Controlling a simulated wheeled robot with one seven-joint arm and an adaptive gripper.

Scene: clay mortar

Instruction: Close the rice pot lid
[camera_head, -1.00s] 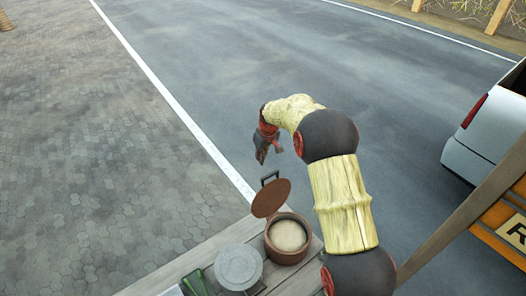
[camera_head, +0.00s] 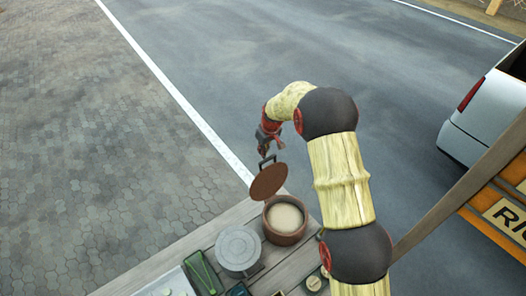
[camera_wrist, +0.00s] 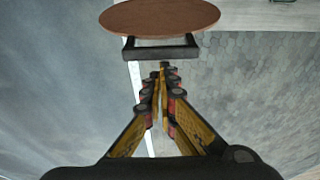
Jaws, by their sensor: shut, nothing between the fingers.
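The rice pot (camera_head: 286,236) is brown and round, with pale rice (camera_head: 285,217) inside, and stands on a wooden table. Its brown lid (camera_head: 269,182) is open, tilted up at the far side of the pot, with a dark handle (camera_head: 267,161) on its outer face. My gripper (camera_head: 272,150) is just beyond the lid, close to the handle. In the wrist view the lid (camera_wrist: 160,17) and its handle (camera_wrist: 160,49) are ahead of my gripper (camera_wrist: 163,70), whose fingers are together and empty. I cannot tell whether the fingertips touch the handle.
A grey round lidded pot (camera_head: 238,250) stands left of the rice pot on the wooden table (camera_head: 196,240). Green items (camera_head: 203,272) lie in a tray further left. A slanted post (camera_head: 455,190) rises at the right. Open road (camera_head: 240,60) is beyond the table.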

